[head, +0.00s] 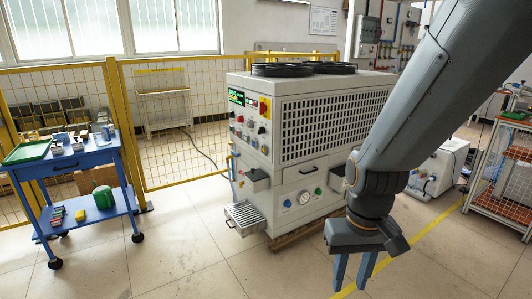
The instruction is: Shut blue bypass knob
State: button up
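The induction heater (262,100) is a large off-white cabinet with controls on its front and side. A small blue knob (287,204) appears low on the side with the vent grille, just left of a round gauge (305,198). It is too small to tell its turn position. A green knob (317,191) is right of the gauge. My gripper (354,274) hangs in front of the cabinet, to the right of and below these knobs in the picture. Its two blue-grey fingers point down, apart, with nothing between them.
A blue cart (75,160) with trays and small boxes stands at left by a yellow mesh fence (155,120). A small metal tray (245,217) juts from the cabinet's base. An orange-grey rack (508,165) is at right. Floor before the cabinet is clear.

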aim_at(288, 204)
jog(key=z, duration=0.05)
jog(key=i, duration=0.1)
jog(key=u, duration=0.05)
jog(key=k, duration=0.6)
jog(key=u, duration=0.35)
jog(key=i, duration=1.65)
jog(key=z, duration=0.55)
